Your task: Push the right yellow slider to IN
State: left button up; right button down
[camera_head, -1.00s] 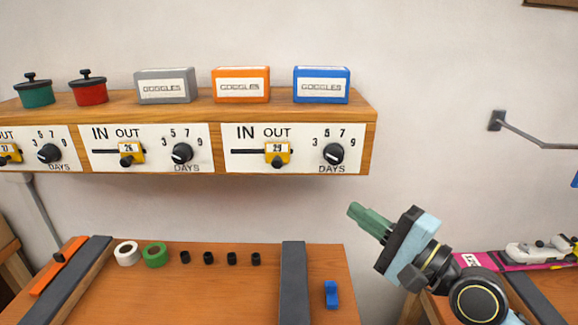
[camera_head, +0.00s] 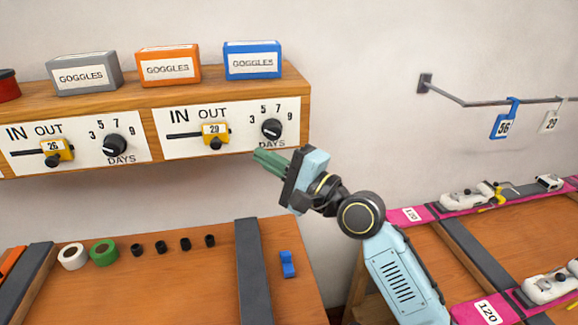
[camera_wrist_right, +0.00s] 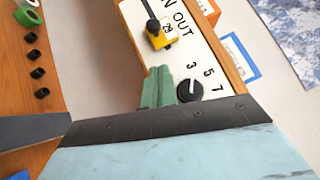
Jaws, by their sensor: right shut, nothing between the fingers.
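The right yellow slider (camera_head: 214,130), marked 29, sits at the OUT end of its slot on the right white panel (camera_head: 180,148), with a black knob below it. It also shows in the right wrist view (camera_wrist_right: 162,38). My right gripper (camera_head: 262,158) has green fingers that are shut and empty. It is to the right of and below the slider, near the panel's lower right edge and apart from the slider. In the right wrist view the fingers (camera_wrist_right: 158,88) point up toward the panel beside the DAYS dial (camera_wrist_right: 190,90). My left gripper is not in view.
Another yellow slider (camera_head: 57,150), marked 26, is on the panel to the left. Grey, orange and blue goggles boxes (camera_head: 252,60) stand on the shelf above. The bench below holds tape rolls (camera_head: 104,252), several black caps and a blue piece (camera_head: 287,264).

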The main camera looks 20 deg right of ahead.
aim_at(222, 139)
jog(key=w+a, duration=0.1)
jog(key=w+a+r+p, duration=0.1)
jog(key=a, duration=0.1)
jog(key=shift+a+r, duration=0.1)
jog(key=shift+a, duration=0.2)
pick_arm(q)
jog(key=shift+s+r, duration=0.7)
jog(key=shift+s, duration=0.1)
pick_arm(e)
jog(key=shift+w+a, duration=0.15)
jog(key=shift+a, duration=0.4)
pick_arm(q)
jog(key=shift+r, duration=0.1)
pick_arm(e)
jog(key=shift+a+r, duration=0.1)
